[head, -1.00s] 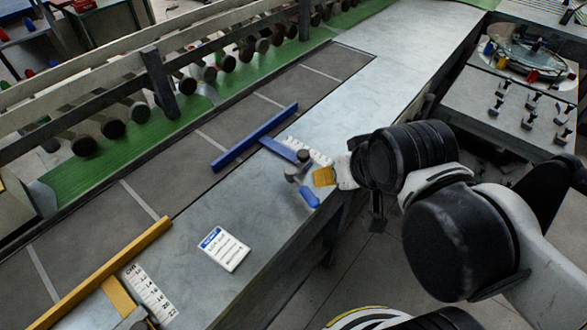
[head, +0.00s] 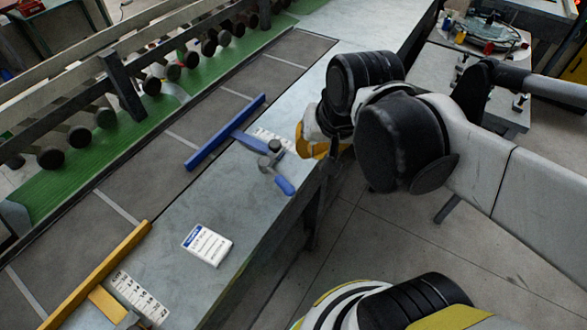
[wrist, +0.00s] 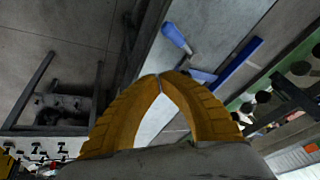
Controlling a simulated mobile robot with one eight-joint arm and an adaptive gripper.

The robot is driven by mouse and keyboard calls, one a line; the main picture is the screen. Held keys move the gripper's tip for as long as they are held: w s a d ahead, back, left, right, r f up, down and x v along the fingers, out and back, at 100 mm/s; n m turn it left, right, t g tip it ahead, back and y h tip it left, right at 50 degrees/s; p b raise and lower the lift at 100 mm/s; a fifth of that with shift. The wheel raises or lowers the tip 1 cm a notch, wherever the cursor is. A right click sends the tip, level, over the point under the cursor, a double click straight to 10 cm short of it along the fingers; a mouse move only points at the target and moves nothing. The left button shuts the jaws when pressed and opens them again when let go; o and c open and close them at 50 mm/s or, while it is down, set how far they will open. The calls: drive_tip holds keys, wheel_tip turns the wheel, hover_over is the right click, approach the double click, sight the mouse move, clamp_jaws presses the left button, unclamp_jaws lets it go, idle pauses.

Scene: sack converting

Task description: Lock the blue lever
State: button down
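The blue lever (head: 285,185) is a short blue handle on a grey clamp (head: 268,159) at the metal table's near edge. It points toward the edge and lies beside a long blue bar (head: 225,133). In the wrist view the lever (wrist: 176,37) is just beyond my fingertips, and the blue bar (wrist: 240,62) is to the right. My gripper (wrist: 160,76) has yellow fingers with their tips together and nothing visible between them. In the head view my gripper (head: 302,146) is right of and behind the lever, apart from it; its fingertips are partly hidden.
A yellow bar (head: 95,278) with a printed scale is at the lower left. A white label card (head: 207,245) lies on the table (head: 190,215). A dark belt and a row of rollers run along the left. Open floor (head: 375,235) lies right of the table.

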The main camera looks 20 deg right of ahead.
sight(276, 178)
drive_tip(key=w+d+m+g+y+p, duration=0.3)
drive_tip(key=w+d+m+g+p, duration=0.1)
drive_tip(key=m, duration=0.6)
drive_tip(key=shift+w+d+f+m+g+p, duration=0.3)
drive_tip(key=shift+d+m+g+p, duration=0.1)
drive_tip(key=shift+g+p, duration=0.5)
drive_tip(key=a+f+b, duration=0.1)
drive_tip(key=a+f, duration=0.1)
drive_tip(key=f, duration=0.1)
drive_tip(key=s+a+f+b, duration=0.1)
drive_tip(key=a+f, duration=0.1)
drive_tip(key=f, duration=0.1)
drive_tip(key=a+f+b, duration=0.2)
drive_tip(key=f, duration=0.2)
drive_tip(key=shift+s, duration=0.4)
drive_tip(key=shift+a+f, duration=0.1)
drive_tip(key=shift+a, duration=0.2)
drive_tip(key=shift+s+a, duration=0.1)
drive_tip(key=shift+s+a+m, duration=0.15)
drive_tip(key=shift+m, duration=0.25)
